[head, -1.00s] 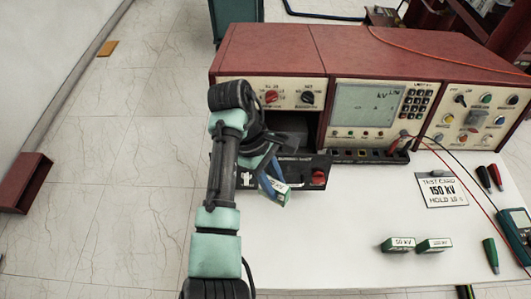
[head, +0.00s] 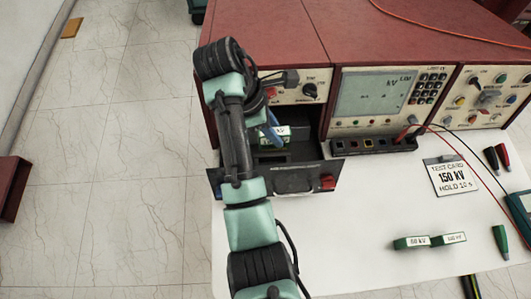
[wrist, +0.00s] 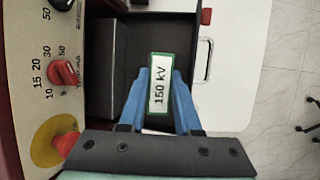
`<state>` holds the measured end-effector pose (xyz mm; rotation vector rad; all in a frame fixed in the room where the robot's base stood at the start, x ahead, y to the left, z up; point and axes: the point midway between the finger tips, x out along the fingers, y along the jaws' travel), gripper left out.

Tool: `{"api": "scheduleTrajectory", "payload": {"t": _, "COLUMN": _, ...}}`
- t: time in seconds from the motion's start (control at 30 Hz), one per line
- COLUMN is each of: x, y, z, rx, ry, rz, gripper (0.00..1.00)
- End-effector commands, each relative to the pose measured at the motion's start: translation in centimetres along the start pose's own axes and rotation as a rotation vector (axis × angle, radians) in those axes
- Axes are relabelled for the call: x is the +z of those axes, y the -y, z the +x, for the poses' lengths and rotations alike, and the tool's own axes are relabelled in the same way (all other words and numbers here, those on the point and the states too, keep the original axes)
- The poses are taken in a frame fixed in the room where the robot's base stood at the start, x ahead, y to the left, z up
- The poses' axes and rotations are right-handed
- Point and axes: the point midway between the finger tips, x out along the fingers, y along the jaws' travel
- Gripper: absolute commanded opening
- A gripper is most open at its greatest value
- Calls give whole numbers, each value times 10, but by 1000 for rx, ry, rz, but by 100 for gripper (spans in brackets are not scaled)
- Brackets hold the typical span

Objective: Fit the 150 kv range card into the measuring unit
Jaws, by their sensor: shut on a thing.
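The 150 kV range card (wrist: 160,84) is a small green block with a white label. My gripper (wrist: 160,98) is shut on it, with a blue finger on each side. In the head view the card (head: 274,134) is partly hidden by my arm and sits over the open drawer (head: 285,180) of the measuring unit (head: 375,95). The drawer's dark front, with a handle and a red latch, sticks out below the left bay. In the wrist view the card is above the drawer's dark inside; I cannot tell whether it touches the bottom.
Two other green range cards (head: 412,243) lie on the white table (head: 345,255). A 150 kV test card sign (head: 454,176), red and black plugs (head: 497,157), a green plug (head: 501,240) and cables lie at the right. The table's front middle is clear.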

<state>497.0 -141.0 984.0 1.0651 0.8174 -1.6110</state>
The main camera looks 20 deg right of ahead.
Motion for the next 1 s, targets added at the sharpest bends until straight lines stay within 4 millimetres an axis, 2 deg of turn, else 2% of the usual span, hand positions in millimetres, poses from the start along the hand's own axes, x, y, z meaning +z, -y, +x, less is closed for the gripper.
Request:
{"api": "scheduleTrajectory", "payload": {"t": 0.03, "x": -6, "y": 0, "z": 14, "rx": 1, "ry": 0, "rz": 1, "gripper": 0}}
{"api": "scheduleTrajectory", "payload": {"t": 0.27, "x": -12, "y": 0, "z": 29, "rx": 1, "ry": 0, "rz": 2, "gripper": 0}}
{"api": "scheduleTrajectory", "payload": {"t": 0.6, "x": -31, "y": 0, "z": 76, "rx": -2, "ry": 1, "rz": 0, "gripper": 0}}
{"api": "scheduleTrajectory", "payload": {"t": 0.77, "x": -36, "y": 0, "z": 86, "rx": -1, "ry": 1, "rz": 2, "gripper": 0}}
{"api": "scheduleTrajectory", "payload": {"t": 1.0, "x": -48, "y": 0, "z": 115, "rx": -1, "ry": 0, "rz": 1, "gripper": 0}}
